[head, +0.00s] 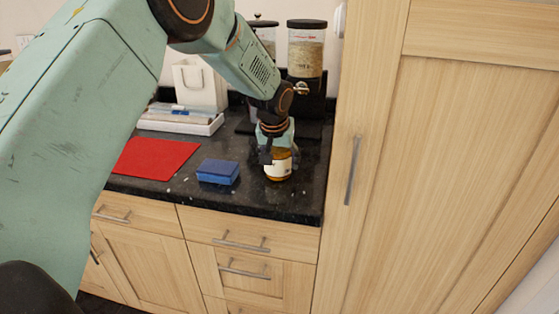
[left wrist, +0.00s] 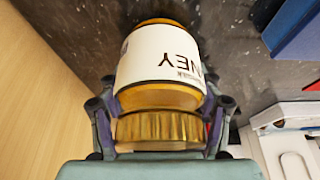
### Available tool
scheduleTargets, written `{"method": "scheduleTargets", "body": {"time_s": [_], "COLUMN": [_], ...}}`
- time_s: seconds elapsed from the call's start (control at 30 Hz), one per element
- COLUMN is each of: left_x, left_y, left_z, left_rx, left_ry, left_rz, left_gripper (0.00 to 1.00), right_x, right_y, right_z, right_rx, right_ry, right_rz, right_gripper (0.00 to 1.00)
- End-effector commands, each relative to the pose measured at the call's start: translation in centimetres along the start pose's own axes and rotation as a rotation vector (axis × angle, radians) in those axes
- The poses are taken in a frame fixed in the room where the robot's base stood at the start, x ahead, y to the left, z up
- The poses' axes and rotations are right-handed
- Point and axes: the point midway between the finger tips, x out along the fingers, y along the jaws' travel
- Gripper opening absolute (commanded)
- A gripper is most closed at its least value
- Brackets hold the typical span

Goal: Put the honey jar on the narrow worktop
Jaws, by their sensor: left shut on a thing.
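The honey jar (head: 278,168) is amber with a white label and stands upright at the worktop's right end in the head view. In the left wrist view the jar (left wrist: 160,60) shows its gold lid and part of the label lettering. My left gripper (head: 277,150) comes down from above and is shut on the jar at its lid end; its fingers (left wrist: 160,115) sit on both sides of the lid. The dark speckled worktop (head: 255,198) is under the jar; I cannot tell whether the jar's base touches it. My right gripper is not in view.
A blue box (head: 218,171) lies left of the jar, with a red mat (head: 157,158) further left. A white tray (head: 180,123) and a grain dispenser (head: 305,55) stand behind. A tall wooden cabinet (head: 440,160) closes off the right side. Bare worktop lies in front of the jar.

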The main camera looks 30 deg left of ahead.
Motion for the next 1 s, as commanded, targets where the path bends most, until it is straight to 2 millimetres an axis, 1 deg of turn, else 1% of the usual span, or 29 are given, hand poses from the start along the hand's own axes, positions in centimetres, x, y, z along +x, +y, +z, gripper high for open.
{"method": "scheduleTargets", "body": {"time_s": [0.23,0.4,0.43,0.6,0.7,1.0], "left_x": [-0.03,0.31,0.39,0.38,0.38,0.29], "left_y": [0.04,0.03,0.01,0.0,0.0,0.0], "left_z": [-0.16,-0.01,0.11,0.12,0.12,0.07], "left_rx": [0.0,0.0,0.0,0.0,0.0,0.0], "left_ry": [0.006,0.005,0.002,0.002,0.002,0.002], "left_rz": [0.001,0.001,0.0,0.0,0.0,0.0], "left_gripper": [0.05,0.05,0.67,0.81,0.88,0.88], "right_x": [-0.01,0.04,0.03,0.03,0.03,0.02], "right_y": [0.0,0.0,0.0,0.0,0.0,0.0], "right_z": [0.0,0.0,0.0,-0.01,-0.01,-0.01], "right_rx": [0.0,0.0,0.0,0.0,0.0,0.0], "right_ry": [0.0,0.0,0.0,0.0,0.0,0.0], "right_rz": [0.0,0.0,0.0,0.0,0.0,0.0], "right_gripper": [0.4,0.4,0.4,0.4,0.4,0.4]}}
